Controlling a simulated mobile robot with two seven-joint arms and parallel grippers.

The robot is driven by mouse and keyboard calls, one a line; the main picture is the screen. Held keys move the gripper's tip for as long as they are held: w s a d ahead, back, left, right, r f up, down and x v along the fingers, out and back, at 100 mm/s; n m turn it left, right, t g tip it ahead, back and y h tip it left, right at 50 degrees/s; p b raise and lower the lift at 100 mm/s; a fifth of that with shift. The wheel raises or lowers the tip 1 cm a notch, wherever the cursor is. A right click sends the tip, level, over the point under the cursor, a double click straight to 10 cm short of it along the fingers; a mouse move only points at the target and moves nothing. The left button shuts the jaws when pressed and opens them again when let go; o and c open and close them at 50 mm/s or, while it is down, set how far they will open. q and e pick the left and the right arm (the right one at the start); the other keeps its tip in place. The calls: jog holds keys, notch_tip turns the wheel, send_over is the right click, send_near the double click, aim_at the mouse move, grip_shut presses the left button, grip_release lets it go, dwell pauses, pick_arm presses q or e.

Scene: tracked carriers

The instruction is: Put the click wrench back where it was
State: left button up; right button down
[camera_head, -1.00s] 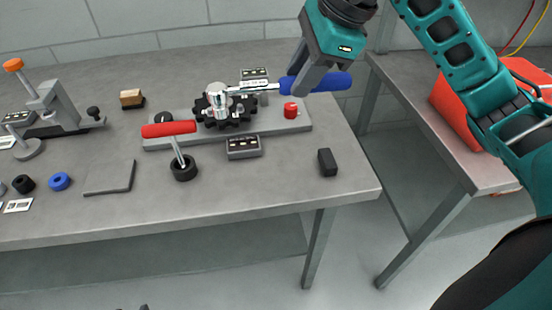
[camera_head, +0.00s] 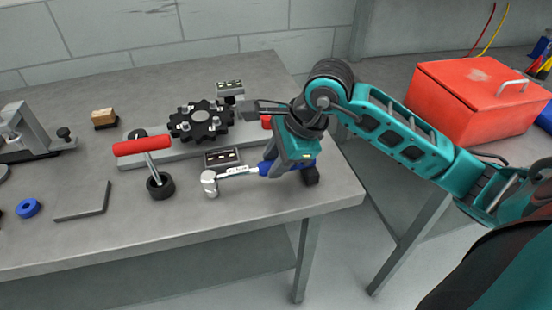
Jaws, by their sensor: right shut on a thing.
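The click wrench (camera_head: 234,172) has a blue handle, a pale labelled shaft and a silver head (camera_head: 209,183). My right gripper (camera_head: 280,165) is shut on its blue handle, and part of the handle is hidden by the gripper. The wrench lies across the front right of the bench, its head pointing left. I cannot tell whether it touches the bench top. The black toothed carrier (camera_head: 201,121) sits on the grey base plate (camera_head: 185,146) behind it, with nothing on its hub. My left gripper is not in view.
A display box (camera_head: 222,158) is just behind the wrench. A red toolbox (camera_head: 475,100) stands on the right bench.

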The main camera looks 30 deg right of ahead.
jog(key=shift+f, duration=0.2)
jog(key=c, duration=0.8)
grip_release()
jog(key=shift+r, duration=0.1)
jog(key=shift+r, duration=0.25)
jog(key=v, duration=1.1)
jog(key=shift+s+d+r+p, duration=0.1)
jog(key=shift+s+r+p, duration=0.2)
jog(key=shift+p, duration=0.1)
